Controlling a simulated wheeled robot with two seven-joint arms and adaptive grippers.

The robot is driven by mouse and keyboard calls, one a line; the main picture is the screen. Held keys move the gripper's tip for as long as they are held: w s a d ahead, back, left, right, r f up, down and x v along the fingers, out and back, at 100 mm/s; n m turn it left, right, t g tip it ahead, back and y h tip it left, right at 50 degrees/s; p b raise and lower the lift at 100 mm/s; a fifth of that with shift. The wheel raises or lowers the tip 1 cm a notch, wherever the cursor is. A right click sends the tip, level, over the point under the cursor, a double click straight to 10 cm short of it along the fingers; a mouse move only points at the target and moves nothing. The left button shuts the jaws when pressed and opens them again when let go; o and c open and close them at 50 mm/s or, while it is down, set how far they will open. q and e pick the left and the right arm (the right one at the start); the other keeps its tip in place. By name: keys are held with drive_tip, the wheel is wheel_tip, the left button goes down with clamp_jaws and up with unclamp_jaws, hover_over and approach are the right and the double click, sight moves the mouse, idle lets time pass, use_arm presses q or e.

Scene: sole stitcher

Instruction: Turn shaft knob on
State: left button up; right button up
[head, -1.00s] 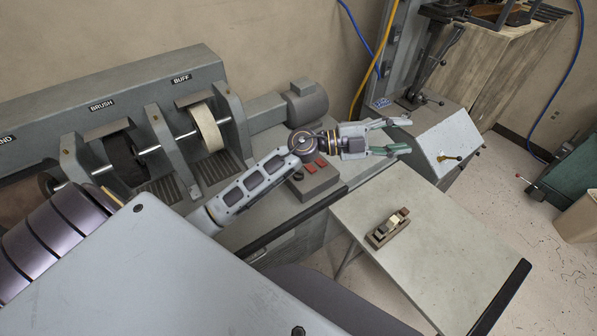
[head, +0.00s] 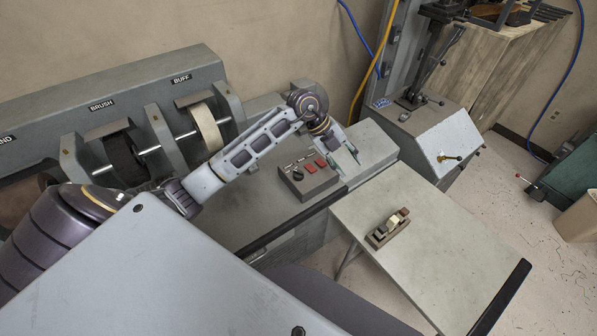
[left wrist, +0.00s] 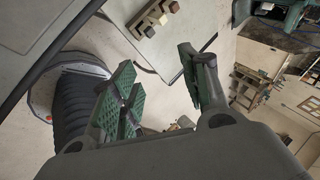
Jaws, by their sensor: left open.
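The control box (head: 309,178) is a small dark grey box on the machine's bench, with a black knob (head: 297,177) at its left and two red switches (head: 316,165) to its right. It is not clearly seen in the left wrist view. My left gripper (head: 345,157) is open and empty, just to the right of and above the box, with its green-padded fingers pointing down. Its spread fingers also show in the left wrist view (left wrist: 163,88). The knob is in clear sight in the head view, apart from the fingers. My right gripper is out of view.
The buff wheel (head: 207,127) and brush wheel (head: 125,160) sit left of the box. A grey machine with a brass lever (head: 449,157) stands at the right.

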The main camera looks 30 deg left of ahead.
use_arm(q)
drive_tip(key=a+f+n+g+y, duration=0.1)
drive_tip(key=a+n+y, duration=0.15)
drive_tip(key=a, duration=0.55)
drive_tip(key=r+n+g+y, duration=0.1)
drive_tip(key=y, duration=0.3)
hover_over(298, 171)
drive_tip(key=shift+d+r, duration=0.1)
wheel_tip(298, 171, down, 12)
drive_tip(key=shift+f+p, duration=0.2)
drive_tip(key=shift+p, duration=0.7)
drive_tip(key=shift+f, duration=0.7)
drive_tip(key=shift+c, duration=0.4)
